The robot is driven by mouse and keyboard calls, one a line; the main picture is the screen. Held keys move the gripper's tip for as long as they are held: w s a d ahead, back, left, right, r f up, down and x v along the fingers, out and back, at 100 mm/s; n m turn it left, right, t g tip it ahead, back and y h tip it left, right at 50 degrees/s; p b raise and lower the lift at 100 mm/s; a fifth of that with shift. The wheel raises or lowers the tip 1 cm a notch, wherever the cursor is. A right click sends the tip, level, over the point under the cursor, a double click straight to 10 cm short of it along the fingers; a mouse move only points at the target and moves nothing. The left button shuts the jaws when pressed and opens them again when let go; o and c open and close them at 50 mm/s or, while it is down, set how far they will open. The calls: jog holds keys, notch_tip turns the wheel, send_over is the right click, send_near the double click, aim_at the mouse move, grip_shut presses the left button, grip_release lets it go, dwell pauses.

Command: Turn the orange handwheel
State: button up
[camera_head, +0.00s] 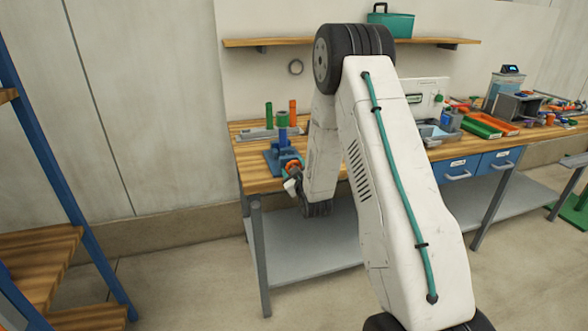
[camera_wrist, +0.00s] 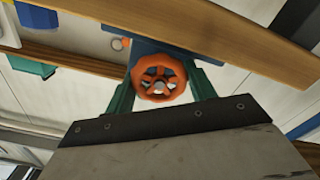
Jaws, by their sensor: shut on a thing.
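The orange handwheel (camera_wrist: 159,67) faces the camera in the wrist view, with a pale hub and dark gaps between its spokes. It is mounted on a blue stand (camera_head: 278,158) at the workbench's front left edge. In the head view the orange handwheel (camera_head: 293,165) is small and partly covered by my wrist. My gripper (camera_wrist: 161,84) has a green finger on each side of the wheel and is shut on its rim. The fingertips are partly hidden behind the rim.
The wooden workbench (camera_head: 252,179) carries green and orange upright cylinders behind the stand, and trays and small parts at the right. A shelf (camera_head: 285,41) with a teal box (camera_head: 391,22) hangs above. Wooden shelving (camera_head: 40,258) with blue posts stands at the left.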

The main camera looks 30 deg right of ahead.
jog(key=n, duration=0.3)
jog(key=shift+s+a, duration=0.1)
jog(key=shift+f+n, duration=0.15)
jog(key=shift+n, duration=0.15)
jog(key=shift+s+d+f, duration=0.15)
jog(key=shift+d, duration=0.05)
dwell(0.7)
jog(key=o, duration=1)
jog(key=shift+s, duration=0.1)
jog(key=shift+r, duration=0.4)
jog(key=v, duration=0.8)
jog(key=shift+a+r, duration=0.3)
